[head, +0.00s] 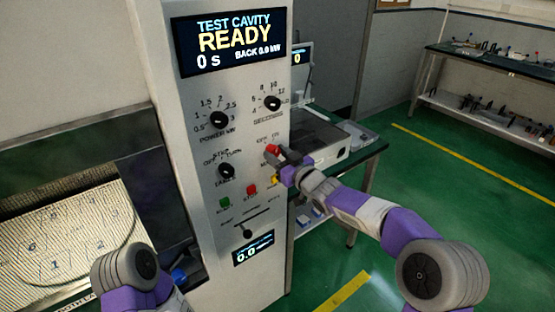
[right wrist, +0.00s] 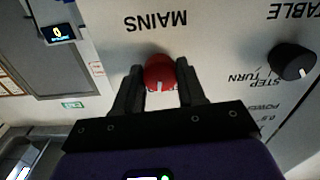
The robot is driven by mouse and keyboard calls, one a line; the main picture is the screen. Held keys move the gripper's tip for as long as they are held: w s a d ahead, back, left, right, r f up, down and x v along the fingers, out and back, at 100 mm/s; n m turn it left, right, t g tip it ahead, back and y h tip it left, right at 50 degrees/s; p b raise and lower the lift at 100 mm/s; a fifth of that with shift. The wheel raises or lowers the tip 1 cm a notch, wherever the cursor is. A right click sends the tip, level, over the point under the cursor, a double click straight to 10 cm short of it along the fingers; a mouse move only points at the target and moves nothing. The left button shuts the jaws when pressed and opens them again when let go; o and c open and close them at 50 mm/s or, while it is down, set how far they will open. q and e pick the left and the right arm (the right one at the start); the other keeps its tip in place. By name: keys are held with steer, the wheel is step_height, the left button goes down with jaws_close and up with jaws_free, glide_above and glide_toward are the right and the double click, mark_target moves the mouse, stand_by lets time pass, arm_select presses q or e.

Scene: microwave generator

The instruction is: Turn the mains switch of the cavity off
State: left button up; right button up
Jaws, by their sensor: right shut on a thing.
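The mains switch is a red round knob (head: 272,149) on the right side of the cavity's pale control panel, with OFF and ON lettering above it. My right gripper (head: 278,160) is at this knob. In the right wrist view, the red knob (right wrist: 159,72) sits between the two dark fingers (right wrist: 158,85), which are shut on it. The upside-down word MAINS (right wrist: 158,20) is beside it. A small white mark shows on the knob, but I cannot tell which label it points at.
The black table knob (head: 227,170) sits left of the mains switch; it also shows in the right wrist view (right wrist: 293,62). Green (head: 225,202) and red (head: 252,190) buttons are below. The display (head: 232,40) reads READY. A bench (head: 365,160) stands behind at the right.

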steer(key=n+b, duration=0.2)
steer(key=n, duration=0.2)
steer(key=shift+n, duration=0.3)
steer(key=shift+n+b, duration=0.85)
steer(key=shift+n, duration=0.85)
steer(key=o, duration=1.1)
steer(key=shift+v, duration=3.8)
